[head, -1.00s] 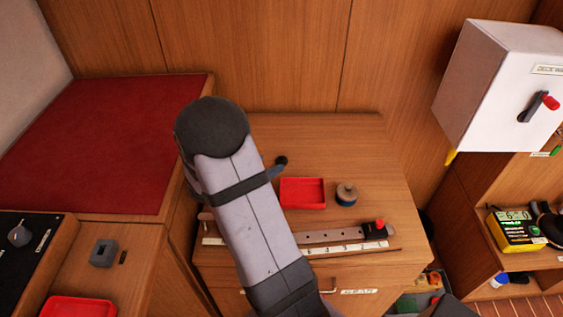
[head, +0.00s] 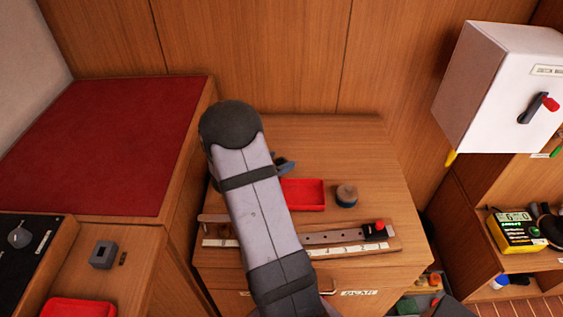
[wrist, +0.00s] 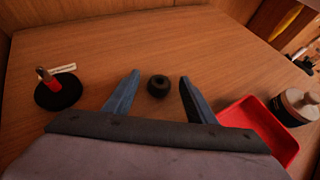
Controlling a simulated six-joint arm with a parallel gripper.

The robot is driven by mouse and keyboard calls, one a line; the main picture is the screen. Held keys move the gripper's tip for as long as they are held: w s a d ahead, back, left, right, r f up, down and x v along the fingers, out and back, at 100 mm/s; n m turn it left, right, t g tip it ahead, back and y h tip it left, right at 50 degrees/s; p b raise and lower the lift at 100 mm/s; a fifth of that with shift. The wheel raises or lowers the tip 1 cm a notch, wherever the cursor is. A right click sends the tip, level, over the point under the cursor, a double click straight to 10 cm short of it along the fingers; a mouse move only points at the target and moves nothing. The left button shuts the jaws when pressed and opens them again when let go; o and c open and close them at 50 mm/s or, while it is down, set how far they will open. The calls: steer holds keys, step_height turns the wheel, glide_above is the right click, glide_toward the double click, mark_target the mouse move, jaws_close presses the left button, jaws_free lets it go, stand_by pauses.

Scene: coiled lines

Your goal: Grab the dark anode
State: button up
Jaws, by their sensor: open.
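The dark anode (wrist: 158,86) is a small, round black piece with a hollow in its top. It sits on the wooden top, and in the wrist view it appears between the two blue fingers of my gripper (wrist: 160,77). The fingers are spread and empty, with a gap on each side of the anode. I cannot tell how high they are above it. In the head view my arm covers most of my gripper, and only a blue finger shows beside it; the anode cannot be made out clearly there.
A red tray (head: 304,194) lies just right of my gripper, with a round beige-topped pot (head: 346,194) beyond it. A black disc with a red post and tag (wrist: 58,92) stands left in the wrist view.

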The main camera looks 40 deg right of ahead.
mark_target(278, 163)
steer(key=c, duration=1.2)
step_height(278, 163, up, 10)
steer(key=shift+r+p, duration=0.1)
steer(key=shift+p, duration=0.45)
